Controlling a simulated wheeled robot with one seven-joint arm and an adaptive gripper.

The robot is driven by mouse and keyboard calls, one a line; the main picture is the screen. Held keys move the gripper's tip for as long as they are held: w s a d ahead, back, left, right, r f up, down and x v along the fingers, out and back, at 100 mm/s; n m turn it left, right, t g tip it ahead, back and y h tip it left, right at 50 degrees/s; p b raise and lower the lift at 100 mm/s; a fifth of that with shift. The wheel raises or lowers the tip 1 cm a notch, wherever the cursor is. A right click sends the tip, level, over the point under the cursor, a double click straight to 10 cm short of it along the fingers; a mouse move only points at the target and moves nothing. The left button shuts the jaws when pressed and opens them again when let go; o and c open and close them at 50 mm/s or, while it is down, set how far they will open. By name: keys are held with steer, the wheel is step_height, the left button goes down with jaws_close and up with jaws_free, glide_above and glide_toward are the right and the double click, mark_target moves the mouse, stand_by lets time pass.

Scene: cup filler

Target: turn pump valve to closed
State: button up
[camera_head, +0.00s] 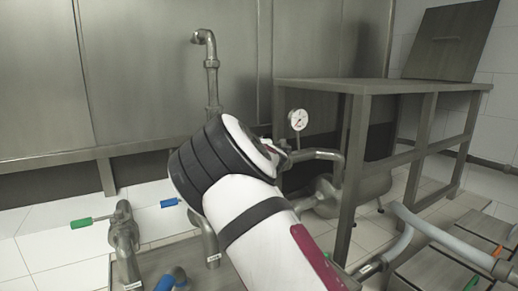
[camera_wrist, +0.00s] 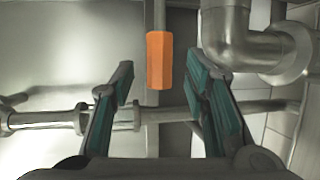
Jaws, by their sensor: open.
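An orange valve handle (camera_wrist: 159,60) hangs from a thin metal stem in the wrist view. It appears between the two fingers of my gripper (camera_wrist: 162,84), with a visible gap on each side. My gripper is open and holds nothing. I cannot tell how far the handle is in depth from the fingertips. The valve body is not clearly visible. In the head view my white and black arm covers the middle, and my gripper is hidden behind it. The frames do not label which handle belongs to the pump.
A steel pipe (camera_wrist: 65,119) crosses behind the fingers, and a thick pipe elbow (camera_wrist: 232,40) is close at upper right. The head view shows a green handle (camera_head: 81,223), a blue handle (camera_head: 170,202), a pressure gauge (camera_head: 298,119) and a metal table (camera_head: 380,86).

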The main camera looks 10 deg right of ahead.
steer(key=shift+w+d+f, duration=0.1)
steer(key=shift+w+f, duration=0.1)
steer(key=shift+w, duration=0.7)
steer(key=shift+w+d+f, duration=0.1)
steer(key=shift+w+f, duration=0.05)
steer(key=shift+w, duration=0.75)
jaws_close()
